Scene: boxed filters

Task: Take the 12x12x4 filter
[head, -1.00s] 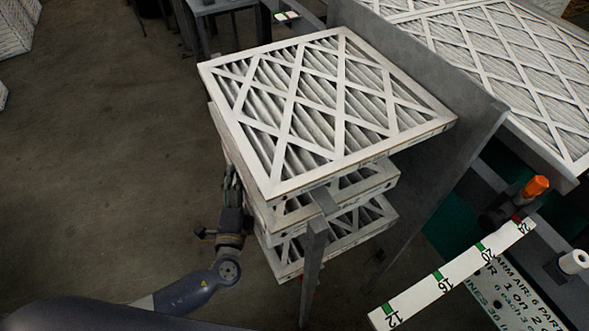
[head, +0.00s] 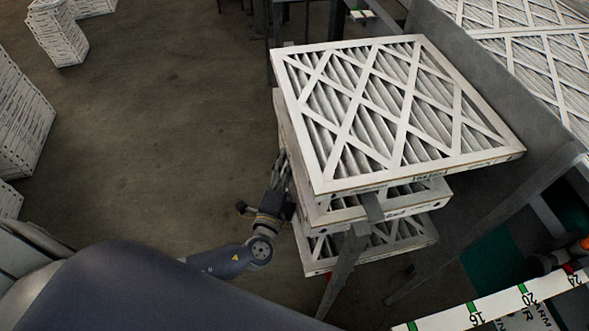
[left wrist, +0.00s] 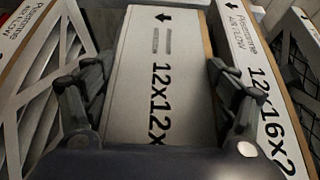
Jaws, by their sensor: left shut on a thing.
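A filter box with a white side printed "12x12x" (left wrist: 157,45) fills the middle of the left wrist view; the rest of its label is hidden. My left gripper (left wrist: 160,100) is shut on this box, one finger on each side. In the head view my left gripper (head: 281,178) is at the left side of a stack of filters, below the large top filter (head: 397,125). The held box cannot be clearly told apart there. My right gripper is not in view.
A box printed "12x16x2" (left wrist: 258,90) is close on the right, and another filter (left wrist: 35,95) is on the left. A grey upright panel (head: 490,95) borders the stack's right side. Open floor (head: 170,110) lies left of the stack.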

